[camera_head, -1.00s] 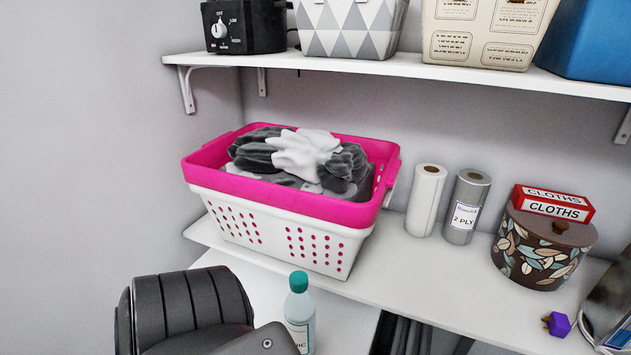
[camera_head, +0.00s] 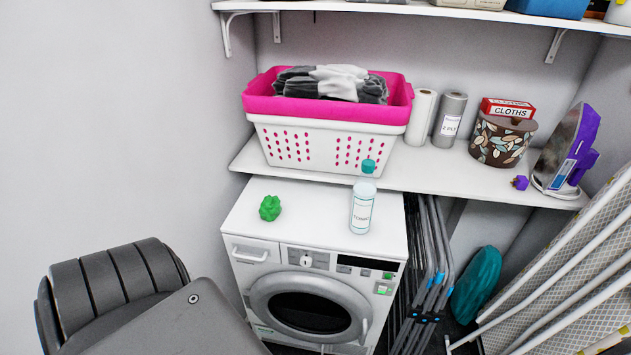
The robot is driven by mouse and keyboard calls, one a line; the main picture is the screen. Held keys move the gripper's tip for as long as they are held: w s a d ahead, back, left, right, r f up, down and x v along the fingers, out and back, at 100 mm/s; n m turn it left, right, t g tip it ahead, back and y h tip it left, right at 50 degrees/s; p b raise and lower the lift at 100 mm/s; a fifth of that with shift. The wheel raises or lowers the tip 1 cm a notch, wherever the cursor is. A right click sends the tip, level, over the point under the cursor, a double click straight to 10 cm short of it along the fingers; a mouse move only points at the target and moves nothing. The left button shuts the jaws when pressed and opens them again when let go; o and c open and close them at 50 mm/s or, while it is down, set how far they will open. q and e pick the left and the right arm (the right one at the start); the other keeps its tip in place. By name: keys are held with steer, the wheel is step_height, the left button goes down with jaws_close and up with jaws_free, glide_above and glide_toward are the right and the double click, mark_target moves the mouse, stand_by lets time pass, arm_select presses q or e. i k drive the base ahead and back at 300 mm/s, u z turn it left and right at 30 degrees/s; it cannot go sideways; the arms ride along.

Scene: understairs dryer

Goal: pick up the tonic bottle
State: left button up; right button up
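A clear bottle with a teal cap and a white label, which looks like the tonic bottle (camera_head: 361,208), stands upright on top of the white dryer (camera_head: 300,219). The lettering on its label is too small to read surely. Neither of my grippers shows in the view.
A green lumpy object (camera_head: 270,208) sits left of the bottle on the dryer. A shelf (camera_head: 410,171) behind holds a pink-and-white laundry basket (camera_head: 330,143), paper rolls (camera_head: 449,119) and a patterned tub (camera_head: 499,140). Folded metal frames (camera_head: 430,265) stand right of the dryer.

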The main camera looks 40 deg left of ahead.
mark_target(365, 187)
steer(key=k, duration=0.45)
steer(key=u, duration=0.7)
steer(key=i, duration=0.6)
